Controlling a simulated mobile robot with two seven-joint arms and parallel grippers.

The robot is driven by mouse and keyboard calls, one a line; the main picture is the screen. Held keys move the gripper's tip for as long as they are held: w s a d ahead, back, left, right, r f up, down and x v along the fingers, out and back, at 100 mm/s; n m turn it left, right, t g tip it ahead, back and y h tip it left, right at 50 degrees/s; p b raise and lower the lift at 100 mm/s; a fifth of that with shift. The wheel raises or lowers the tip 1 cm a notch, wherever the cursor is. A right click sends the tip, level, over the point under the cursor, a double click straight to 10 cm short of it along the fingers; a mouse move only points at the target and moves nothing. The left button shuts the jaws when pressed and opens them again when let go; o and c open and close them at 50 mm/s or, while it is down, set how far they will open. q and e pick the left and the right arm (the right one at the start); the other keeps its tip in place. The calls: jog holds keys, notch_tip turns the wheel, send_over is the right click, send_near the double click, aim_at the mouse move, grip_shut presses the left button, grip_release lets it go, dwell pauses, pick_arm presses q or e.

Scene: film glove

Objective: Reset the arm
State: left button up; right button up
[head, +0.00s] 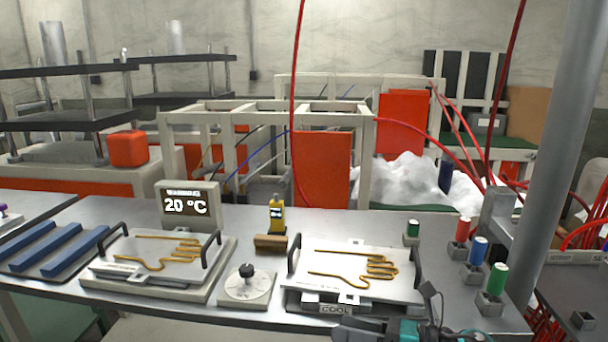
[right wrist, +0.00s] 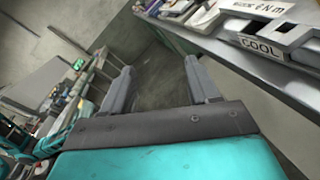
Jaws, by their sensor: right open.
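My right gripper (right wrist: 160,90) is open and empty in the right wrist view. Its two grey fingers stand wide apart over bare floor, beside the table's front edge. In the head view part of my right arm and gripper (head: 405,328) shows at the bottom, in front of the table and below the plate marked COOL. My left gripper is in neither view.
The grey table (head: 240,212) holds a left plate (head: 125,247) and a right plate (head: 400,290), each with a golden hand outline. A dial (head: 247,287), a 20 °C display (head: 187,205) and colored spools (head: 497,279) stand nearby. A grey post (head: 560,150) rises at right.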

jog(key=s+d+f+n+t+h, duration=0.1)
jog(key=s+d+f+n+h, duration=0.2)
jog(key=s+f+n, duration=0.3)
jog(key=s+d+f+n+t+h, duration=0.2)
jog(key=s+f+n+h, duration=0.4)
jog(key=n, duration=0.8)
jog(key=s+d+f+n+t+h, duration=0.1)
jog(key=s+d+f+n+h, duration=0.3)
jog(key=n, duration=0.6)
notch_tip(320, 180, down, 2)
jog(key=shift+s+f+n+t+h, duration=0.2)
jog(key=shift+s+n+t+h, duration=0.25)
jog(key=shift+s, duration=0.75)
